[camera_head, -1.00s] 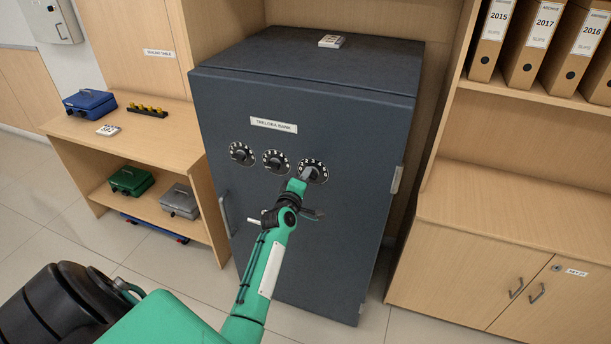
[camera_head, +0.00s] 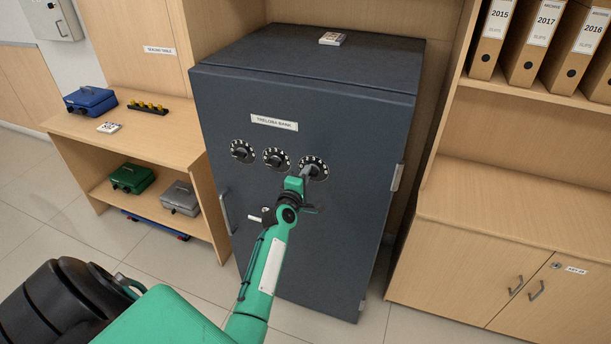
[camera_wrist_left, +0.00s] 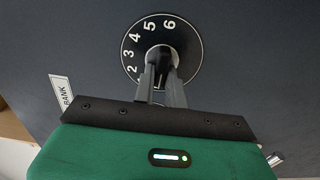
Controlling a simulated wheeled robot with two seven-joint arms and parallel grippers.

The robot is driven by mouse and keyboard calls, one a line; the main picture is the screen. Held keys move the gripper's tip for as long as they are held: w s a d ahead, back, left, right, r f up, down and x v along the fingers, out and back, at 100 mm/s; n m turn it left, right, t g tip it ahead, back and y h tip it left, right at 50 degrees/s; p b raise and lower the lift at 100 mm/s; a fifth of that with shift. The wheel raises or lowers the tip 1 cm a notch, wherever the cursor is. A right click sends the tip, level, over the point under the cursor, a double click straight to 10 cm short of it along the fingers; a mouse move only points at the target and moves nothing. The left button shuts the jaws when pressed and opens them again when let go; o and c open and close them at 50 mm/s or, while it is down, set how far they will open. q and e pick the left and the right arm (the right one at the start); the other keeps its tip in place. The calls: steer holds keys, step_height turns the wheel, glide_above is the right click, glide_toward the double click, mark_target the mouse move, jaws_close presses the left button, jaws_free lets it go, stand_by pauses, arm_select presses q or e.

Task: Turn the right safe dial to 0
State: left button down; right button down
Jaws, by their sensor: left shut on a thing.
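The dark grey safe (camera_head: 310,235) stands in the middle of the head view with a row of three dials on its door. The right dial (camera_head: 321,161) is a black disc with white numbers around a central knob. My left gripper (camera_head: 305,174) is shut on the knob of this dial. In the left wrist view the fingers (camera_wrist_left: 161,80) reach onto the knob, and the dial face (camera_wrist_left: 187,44) shows the numbers 2 to 6; the rest is hidden behind the gripper. The middle dial (camera_head: 276,158) and left dial (camera_head: 242,150) are untouched. My right gripper is not in view.
A safe handle (camera_head: 226,212) is at the door's left. A wooden table (camera_head: 150,146) with a blue cash box (camera_head: 90,101) stands left of the safe. A wooden cabinet (camera_head: 470,262) stands close on the right, with binders (camera_head: 545,45) above.

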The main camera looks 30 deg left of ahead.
arm_select(q)
steer(key=c, duration=1.4)
jaws_free()
steer(key=shift+c, duration=0.2)
steer(key=b+v, duration=0.2)
steer(key=v, duration=1.2)
steer(key=shift+w+a+f, duration=0.1)
